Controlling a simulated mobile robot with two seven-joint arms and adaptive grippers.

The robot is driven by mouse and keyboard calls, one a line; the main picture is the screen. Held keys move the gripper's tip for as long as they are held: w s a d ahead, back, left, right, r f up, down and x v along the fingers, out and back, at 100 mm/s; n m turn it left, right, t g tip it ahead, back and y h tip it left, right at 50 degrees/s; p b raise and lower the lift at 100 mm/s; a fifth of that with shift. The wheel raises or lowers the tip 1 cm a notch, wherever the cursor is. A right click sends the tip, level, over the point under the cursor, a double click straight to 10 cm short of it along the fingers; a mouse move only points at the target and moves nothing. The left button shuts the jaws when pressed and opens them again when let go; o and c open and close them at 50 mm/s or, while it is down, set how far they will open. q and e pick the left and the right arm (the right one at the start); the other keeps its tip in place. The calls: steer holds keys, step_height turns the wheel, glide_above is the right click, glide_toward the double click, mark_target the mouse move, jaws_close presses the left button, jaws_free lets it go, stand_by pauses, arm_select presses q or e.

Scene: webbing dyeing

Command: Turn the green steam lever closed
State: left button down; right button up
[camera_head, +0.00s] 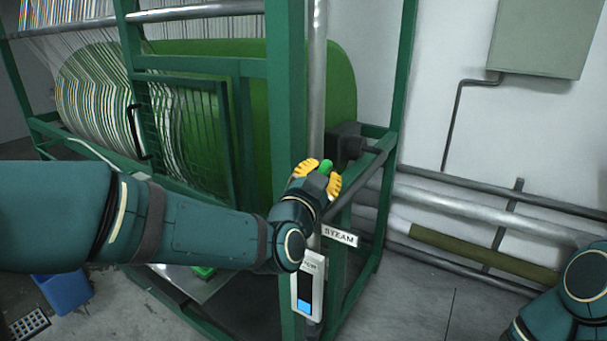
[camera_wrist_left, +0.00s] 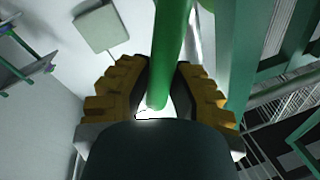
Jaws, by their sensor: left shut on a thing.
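The green steam lever (camera_head: 326,166) shows as a small green end between the yellow fingers of my left gripper (camera_head: 318,178) in the head view. In the left wrist view the lever (camera_wrist_left: 172,50) is a long green bar running from the top down between the fingers. My left gripper (camera_wrist_left: 167,88) is shut on it, one ridged yellow finger on each side. The lever's mount is mostly hidden behind the gripper. A white "STEAM" label (camera_head: 340,236) hangs just below. My right arm shows at the lower right, but its gripper is out of view.
A green steel frame (camera_head: 285,90) and a vertical grey pipe (camera_head: 317,70) stand close to my left gripper. A large green drum (camera_head: 345,85) with white strands is behind. Horizontal pipes (camera_head: 470,215) run along the right wall.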

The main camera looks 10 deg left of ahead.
arm_select(q)
steer(key=s+d+f+m+h+b, duration=0.1)
steer(key=d+f+m+h+b, duration=0.2)
steer(key=f+m+b, duration=0.6)
steer(key=shift+s+d+m+h+b, duration=0.4)
steer(key=shift+d+m+b, duration=0.55)
steer(key=shift+m, duration=1.85)
arm_select(e)
step_height(320, 180, down, 11)
steer(key=s, duration=0.1)
steer(key=shift+s+f+g, duration=0.15)
steer(key=shift+s+g, duration=0.15)
arm_select(q)
steer(key=shift+d, duration=0.15)
arm_select(e)
steer(key=shift+a, duration=0.1)
arm_select(q)
steer(key=c, duration=0.8)
jaws_free()
steer(key=shift+f, duration=0.1)
steer(key=shift+c, duration=0.2)
step_height(320, 180, up, 10)
